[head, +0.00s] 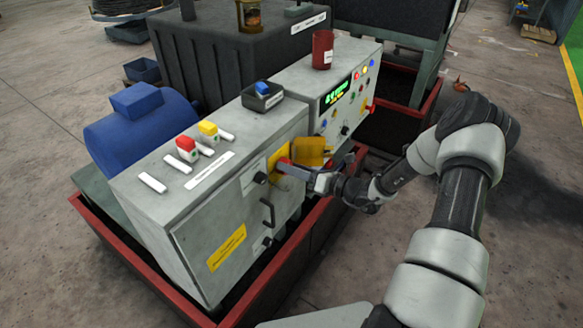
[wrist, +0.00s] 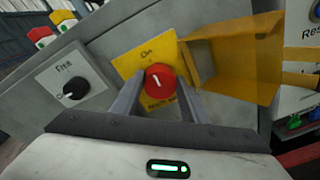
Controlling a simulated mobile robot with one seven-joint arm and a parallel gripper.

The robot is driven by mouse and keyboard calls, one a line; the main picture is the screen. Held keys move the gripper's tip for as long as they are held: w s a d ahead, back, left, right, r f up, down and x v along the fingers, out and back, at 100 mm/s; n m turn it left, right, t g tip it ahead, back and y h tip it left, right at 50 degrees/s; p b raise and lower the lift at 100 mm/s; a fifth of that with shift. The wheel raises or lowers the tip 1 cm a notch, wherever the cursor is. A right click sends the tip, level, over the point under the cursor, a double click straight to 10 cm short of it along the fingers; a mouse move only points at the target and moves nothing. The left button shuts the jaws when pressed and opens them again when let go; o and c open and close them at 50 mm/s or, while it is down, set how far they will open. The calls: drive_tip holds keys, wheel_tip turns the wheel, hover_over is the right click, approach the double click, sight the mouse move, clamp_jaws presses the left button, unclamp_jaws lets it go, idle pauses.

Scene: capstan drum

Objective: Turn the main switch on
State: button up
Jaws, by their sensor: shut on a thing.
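The main switch is a red round knob (wrist: 160,83) with a white line, on a yellow plate (wrist: 129,66) on the grey cabinet's front. "On" is printed above the knob; the lettering below is partly hidden. The white line points up, leaning slightly left, roughly towards "On". My gripper (wrist: 161,92) is shut on the knob, one finger on each side. In the head view my gripper (head: 289,168) reaches the cabinet front from the right and hides most of the knob. A yellow see-through cover (wrist: 235,70) stands swung open to the right of the knob.
A black rotary knob (wrist: 73,89) on a white plate is left of the switch. A cabinet handle (head: 268,213) sticks out below left. A red-rimmed tray (head: 140,268) surrounds the cabinet base. A panel with buttons and a green display (head: 338,92) stands to the right.

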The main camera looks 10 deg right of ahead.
idle(0.3)
drive_tip(key=o, duration=1.1)
drive_tip(key=shift+c, duration=0.2)
drive_tip(key=b+v, duration=0.1)
drive_tip(key=v, duration=1.6)
drive_tip(key=shift+s+d, duration=0.2)
